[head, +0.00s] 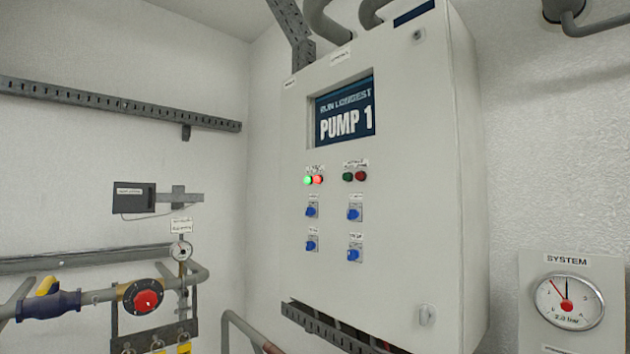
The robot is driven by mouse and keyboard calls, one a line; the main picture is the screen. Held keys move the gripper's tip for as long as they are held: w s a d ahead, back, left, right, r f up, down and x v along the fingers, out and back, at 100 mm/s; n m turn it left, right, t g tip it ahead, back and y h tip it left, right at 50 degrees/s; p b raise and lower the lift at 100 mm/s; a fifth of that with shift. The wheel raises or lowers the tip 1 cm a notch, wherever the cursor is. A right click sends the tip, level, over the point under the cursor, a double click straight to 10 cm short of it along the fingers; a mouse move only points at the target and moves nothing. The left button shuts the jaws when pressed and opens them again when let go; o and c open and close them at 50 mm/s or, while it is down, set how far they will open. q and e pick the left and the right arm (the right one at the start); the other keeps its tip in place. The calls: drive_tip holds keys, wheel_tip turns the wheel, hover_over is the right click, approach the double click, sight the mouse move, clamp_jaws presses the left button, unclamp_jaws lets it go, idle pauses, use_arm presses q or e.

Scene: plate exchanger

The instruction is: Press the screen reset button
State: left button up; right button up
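The screen (345,112) is set in the upper front of a tall white control cabinet (400,240). It reads "RUN LONGEST" and "PUMP 1". Lower down are several blue switches or knobs, one at upper left (311,211). The labels are too small to read, so I cannot tell which part is the reset button. Neither gripper is in view.
A pressure gauge (568,301) marked "SYSTEM" is on the right wall. On the left are a pipe with a red round knob (146,301), a small gauge (181,251) and a dark box (133,198). A slotted metal rail (325,328) runs below the cabinet. The cabinet's front looks unobstructed.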

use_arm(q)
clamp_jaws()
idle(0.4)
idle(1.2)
